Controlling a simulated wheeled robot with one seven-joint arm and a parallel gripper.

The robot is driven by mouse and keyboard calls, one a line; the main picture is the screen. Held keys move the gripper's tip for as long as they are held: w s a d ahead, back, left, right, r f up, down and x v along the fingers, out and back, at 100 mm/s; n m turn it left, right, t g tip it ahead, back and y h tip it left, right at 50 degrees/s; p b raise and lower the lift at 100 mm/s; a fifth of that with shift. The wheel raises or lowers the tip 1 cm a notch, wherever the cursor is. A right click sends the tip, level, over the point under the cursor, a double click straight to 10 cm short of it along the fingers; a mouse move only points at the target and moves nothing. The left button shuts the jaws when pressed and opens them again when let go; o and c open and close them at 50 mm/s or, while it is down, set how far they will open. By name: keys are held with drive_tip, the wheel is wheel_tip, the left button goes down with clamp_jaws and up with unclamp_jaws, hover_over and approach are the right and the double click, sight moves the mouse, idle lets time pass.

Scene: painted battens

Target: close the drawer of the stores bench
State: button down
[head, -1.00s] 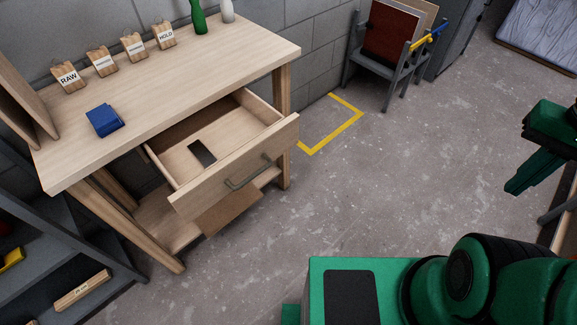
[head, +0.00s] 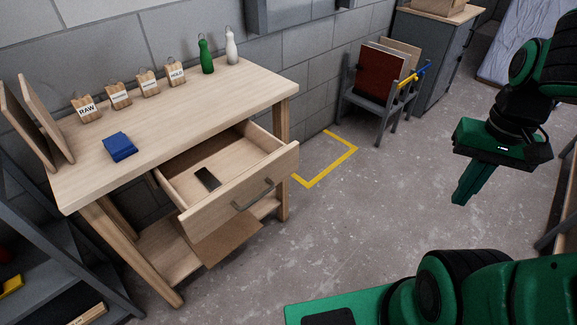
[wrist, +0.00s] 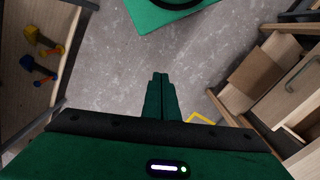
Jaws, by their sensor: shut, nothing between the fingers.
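The stores bench (head: 78,176) is pale wood and stands against the block wall at left in the head view. Its drawer (head: 228,203) is pulled well out, with a grey bar handle (head: 252,194) on its front. A dark flat object (head: 207,178) lies inside the drawer. My gripper (head: 460,198) is shut and empty, pointing down over the floor well to the right of the drawer and apart from it. In the wrist view the closed fingers (wrist: 161,78) are over bare floor, with part of the wooden bench at the right edge.
A blue item (head: 120,147), several labelled wooden blocks (head: 148,84) and green and white bottles (head: 206,56) stand on the bench. A grey rack with panels (head: 378,88) is behind. Concrete floor with a yellow marking (head: 330,167) lies clear between drawer and gripper.

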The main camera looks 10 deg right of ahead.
drive_tip(key=n+t+y, duration=0.2)
drive_tip(key=n+y, duration=0.5)
drive_tip(key=n, duration=2.3)
approach(281, 174)
drive_tip(key=s+x, duration=0.1)
drive_tip(key=x, duration=0.3)
drive_tip(key=shift+w+a+f, duration=0.2)
drive_tip(key=shift+w+f, duration=0.1)
drive_tip(key=shift+w, duration=0.15)
